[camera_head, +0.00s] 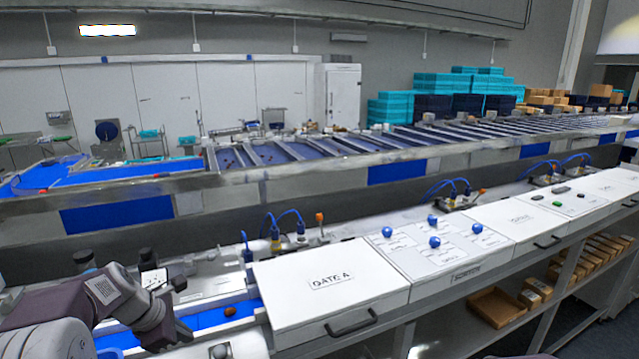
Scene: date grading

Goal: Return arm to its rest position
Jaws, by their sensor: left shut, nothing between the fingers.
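My left arm comes in from the lower left, with its grey and dark links bent over the near end of the bench. My left gripper (172,286) is shut and empty, small and dark beside the wrist, above the near line. A brown date (231,311) lies on the blue belt (208,319) to the right of the gripper and apart from it. My right gripper does not show.
The white box marked "DATE A" (330,281) stands right of the belt. A white panel with blue knobs (440,246) follows it. Blue cables and fittings (289,237) rise behind. A long conveyor (300,152) crosses the back. Cardboard boxes (497,306) lie on a lower shelf.

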